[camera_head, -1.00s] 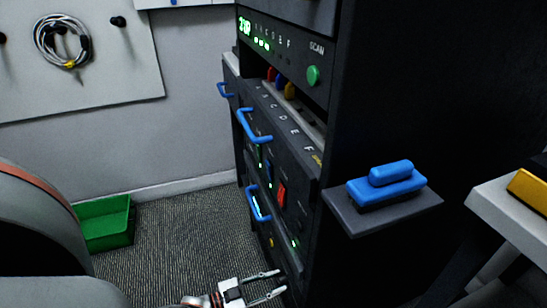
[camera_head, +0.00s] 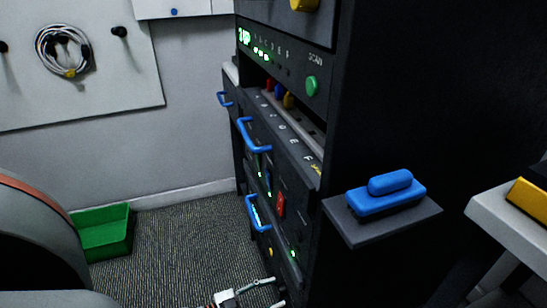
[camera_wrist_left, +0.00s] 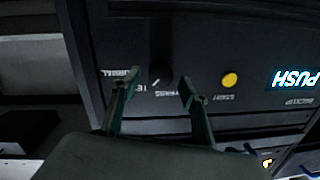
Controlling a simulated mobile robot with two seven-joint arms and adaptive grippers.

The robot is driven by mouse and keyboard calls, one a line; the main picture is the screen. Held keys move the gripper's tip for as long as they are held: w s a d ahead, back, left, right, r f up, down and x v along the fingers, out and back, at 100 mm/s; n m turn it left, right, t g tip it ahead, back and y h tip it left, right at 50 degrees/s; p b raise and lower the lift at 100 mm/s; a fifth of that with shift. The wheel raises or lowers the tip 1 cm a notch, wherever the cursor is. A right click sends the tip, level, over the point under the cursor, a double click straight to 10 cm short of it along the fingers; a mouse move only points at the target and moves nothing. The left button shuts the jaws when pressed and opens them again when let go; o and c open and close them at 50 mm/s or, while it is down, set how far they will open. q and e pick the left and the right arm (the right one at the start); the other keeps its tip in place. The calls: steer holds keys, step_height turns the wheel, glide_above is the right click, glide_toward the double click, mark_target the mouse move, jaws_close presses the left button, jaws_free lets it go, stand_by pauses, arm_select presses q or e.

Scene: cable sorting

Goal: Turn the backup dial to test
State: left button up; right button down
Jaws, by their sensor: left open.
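The backup dial (camera_wrist_left: 161,74) is a dark round knob with a short white mark, on a dark panel (camera_wrist_left: 225,40) that appears upside down in the left wrist view. Labels around it are partly readable, with one like NORMAL at the left and one like BYPASS beside the mark. The TEST label is partly hidden or too small to read surely. My left gripper (camera_wrist_left: 159,80) is open, one finger on each side of the dial; contact cannot be told. It also shows at the bottom of the head view (camera_head: 276,292). The right gripper is not in view.
A yellow button (camera_wrist_left: 229,80) and a lit PUSH display (camera_wrist_left: 296,79) sit beside the dial. The rack has blue handles (camera_head: 254,136). A shelf (camera_head: 385,228) holding a blue object (camera_head: 386,194) juts from the rack's side. A green bin (camera_head: 106,233) stands on the floor.

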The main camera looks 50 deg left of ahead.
arm_select(q)
steer(key=v, duration=1.1)
